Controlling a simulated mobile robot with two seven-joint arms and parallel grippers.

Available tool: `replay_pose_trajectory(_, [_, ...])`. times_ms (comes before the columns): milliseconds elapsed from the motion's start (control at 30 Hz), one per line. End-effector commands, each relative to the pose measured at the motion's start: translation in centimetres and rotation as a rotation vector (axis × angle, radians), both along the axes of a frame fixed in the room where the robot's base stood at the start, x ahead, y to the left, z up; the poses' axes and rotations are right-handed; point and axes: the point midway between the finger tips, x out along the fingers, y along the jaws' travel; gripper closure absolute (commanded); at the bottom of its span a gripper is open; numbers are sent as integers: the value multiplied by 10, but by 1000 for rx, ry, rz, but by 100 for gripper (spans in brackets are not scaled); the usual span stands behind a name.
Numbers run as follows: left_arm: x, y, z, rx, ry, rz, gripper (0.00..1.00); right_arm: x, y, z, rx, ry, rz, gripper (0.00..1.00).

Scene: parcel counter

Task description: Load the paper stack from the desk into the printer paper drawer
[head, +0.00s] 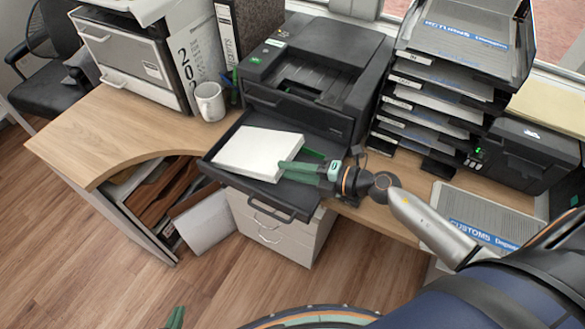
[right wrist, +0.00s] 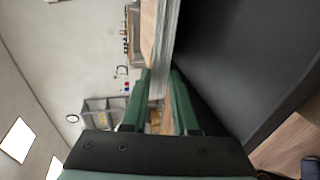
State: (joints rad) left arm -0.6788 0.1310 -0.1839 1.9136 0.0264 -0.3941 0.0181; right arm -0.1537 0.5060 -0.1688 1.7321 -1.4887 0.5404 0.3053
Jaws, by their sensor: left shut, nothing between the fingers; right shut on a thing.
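The white paper stack (head: 258,152) is over the pulled-out dark printer drawer (head: 213,166), within its outline. My right gripper (head: 300,165) comes from the right and is shut on the stack's right edge. In the right wrist view the stack (right wrist: 161,45) runs between the green fingers (right wrist: 158,95), with the dark drawer surface (right wrist: 240,60) close beside it. I cannot tell whether the stack touches the drawer floor. The black printer (head: 318,75) stands behind the drawer. Only a green fingertip of my left gripper (head: 175,318) shows at the bottom edge, away from the desk; it is shut and empty.
A white mug (head: 210,101) and upright binders (head: 197,60) stand left of the printer. A tall rack of trays (head: 440,85) stands close on its right. The desk's left part (head: 120,130) is clear. A drawer cabinet (head: 270,225) stands below the drawer.

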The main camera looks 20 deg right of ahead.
Motion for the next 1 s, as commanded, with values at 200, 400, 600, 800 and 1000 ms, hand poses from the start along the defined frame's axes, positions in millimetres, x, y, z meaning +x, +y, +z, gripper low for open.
replay_pose_trajectory(200, [0,0,0,0,0,0,100,1,0,2,2,-6,-1,100])
replay_pose_trajectory(400, [0,0,0,0,-1,0,100,1,0,2,2,-5,-2,56])
replay_pose_trajectory(600, [0,0,0,0,-1,0,100,1,0,1,2,-4,-1,38])
replay_pose_trajectory(800, [0,0,0,0,-1,0,100,-1,0,-1,0,3,0,38])
replay_pose_trajectory(1000, [0,0,0,1,-1,-1,100,0,0,0,1,1,1,38])
